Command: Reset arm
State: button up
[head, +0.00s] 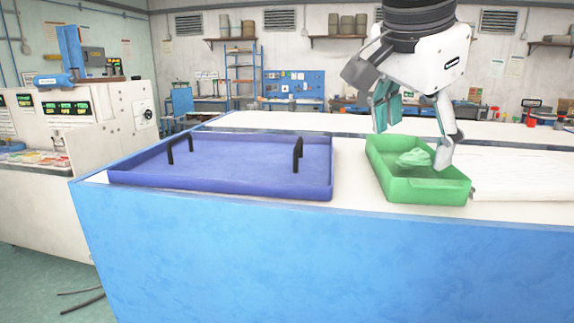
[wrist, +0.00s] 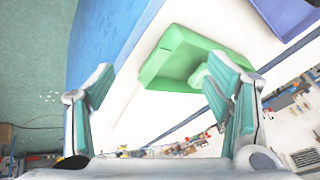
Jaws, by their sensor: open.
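My gripper (head: 412,122) is open and hangs over the green tray (head: 425,191), with its fingers pointing down. In the wrist view my gripper (wrist: 162,95) shows its two teal-padded fingers wide apart with nothing between them. A pale green crumpled thing (head: 414,157) lies in the green tray. The right finger partly covers it in the wrist view. The green tray also shows in the wrist view (wrist: 160,68), beyond the fingers.
A purple tray (head: 235,165) with two black handles sits left of the green tray on the blue-sided table (head: 280,260). White sheet material (head: 530,175) lies to the right. A white machine (head: 75,125) stands at the left.

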jog(key=s+d+f+n+y, duration=0.1)
jog(key=s+f+n, duration=0.5)
jog(key=f, duration=0.3)
jog(key=s+d+f+n+y, duration=0.2)
jog(key=s+f+n, duration=0.5)
jog(key=f, duration=0.2)
jog(key=shift+f+n, duration=0.3)
jog(key=shift+n, duration=0.1)
